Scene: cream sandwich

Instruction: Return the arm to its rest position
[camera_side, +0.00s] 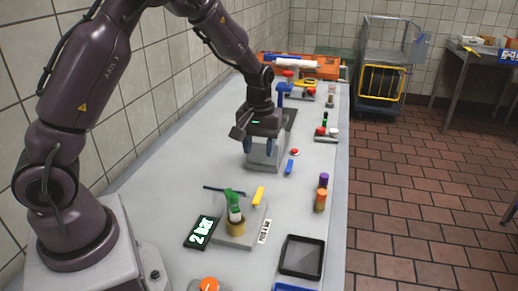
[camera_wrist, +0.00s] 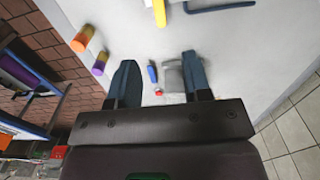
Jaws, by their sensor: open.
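My gripper (camera_side: 257,149) hangs over the middle of the grey table (camera_side: 165,180) with its dark blue fingers pointing down. In the wrist view its two fingers (camera_wrist: 159,65) are spread apart and I see nothing held between them. In the side view the fingers overlap a grey block-like station (camera_side: 265,160), which is partly hidden by them. Part of this station shows between the fingers in the wrist view (camera_wrist: 173,78); I cannot tell the exact clearance. My arm reaches out from its base at the left, away from the camera.
Near the station are a red button (camera_side: 295,152) and a blue piece (camera_side: 290,167). Purple (camera_side: 323,180) and orange (camera_side: 320,201) cylinders stand at the right edge.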

